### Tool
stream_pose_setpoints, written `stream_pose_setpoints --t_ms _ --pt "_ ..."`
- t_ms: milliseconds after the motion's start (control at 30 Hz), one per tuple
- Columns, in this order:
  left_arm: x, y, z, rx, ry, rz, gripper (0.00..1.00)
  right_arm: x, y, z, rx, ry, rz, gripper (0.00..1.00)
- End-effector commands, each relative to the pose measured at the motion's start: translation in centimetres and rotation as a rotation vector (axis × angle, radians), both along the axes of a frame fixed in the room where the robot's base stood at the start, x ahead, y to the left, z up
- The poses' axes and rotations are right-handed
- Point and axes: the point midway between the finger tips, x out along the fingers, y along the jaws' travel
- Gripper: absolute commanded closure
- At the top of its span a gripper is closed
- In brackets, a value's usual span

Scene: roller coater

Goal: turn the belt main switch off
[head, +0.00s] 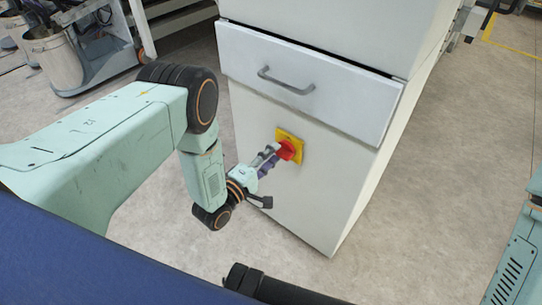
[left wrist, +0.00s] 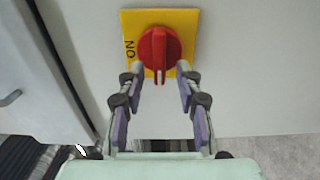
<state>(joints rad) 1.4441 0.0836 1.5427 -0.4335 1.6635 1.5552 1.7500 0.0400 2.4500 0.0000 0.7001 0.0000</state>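The belt main switch is a red rotary knob (head: 286,151) on a yellow plate (head: 291,137), set in the front of a white cabinet. In the left wrist view the red knob (left wrist: 159,48) has its raised grip running up and down the picture, and the yellow plate (left wrist: 188,20) has "ON" printed at its left. My left gripper (left wrist: 159,70) is open, with one fingertip on each side of the knob's lower part; I cannot tell whether they touch it. In the head view the left gripper (head: 273,157) reaches the knob from the left.
The white cabinet (head: 305,190) has a drawer with a grey handle (head: 286,82) above the switch. A metal bin (head: 54,58) and a cart stand at the back left. Clear floor (head: 440,170) lies right of the cabinet.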

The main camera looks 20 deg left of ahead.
Motion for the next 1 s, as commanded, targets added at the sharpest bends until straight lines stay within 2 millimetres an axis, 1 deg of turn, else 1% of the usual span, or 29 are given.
stream_pose_setpoints --t_ms 167,267,367,500,700,833,1000 --pt "-0.1 0.0 0.0 0.001 0.0 0.0 0.65 0.0 0.0 0.0 0.0 0.0 0.0 1.0" --pt "-0.8 0.3 0.0 0.0 0.001 0.002 0.65 0.0 0.0 0.0 0.0 0.0 0.0 1.0" --pt "-2.2 0.9 -0.1 0.0 0.003 0.003 0.65 0.0 0.0 0.0 0.0 0.0 0.0 1.0" --pt "-5.0 1.9 -0.1 0.0 0.004 0.003 0.65 0.0 0.0 0.0 0.0 0.0 0.0 1.0" --pt "-8.6 3.2 -0.1 0.0 0.003 0.004 0.65 0.0 0.0 0.0 0.0 0.0 0.0 1.0" --pt "-10.2 3.8 -0.1 0.0 0.002 0.002 0.65 0.0 0.0 0.0 0.0 0.0 0.0 1.0" --pt "-11.2 4.1 0.0 0.001 0.0 0.001 0.65 0.0 0.0 0.0 0.0 0.0 0.0 1.0"
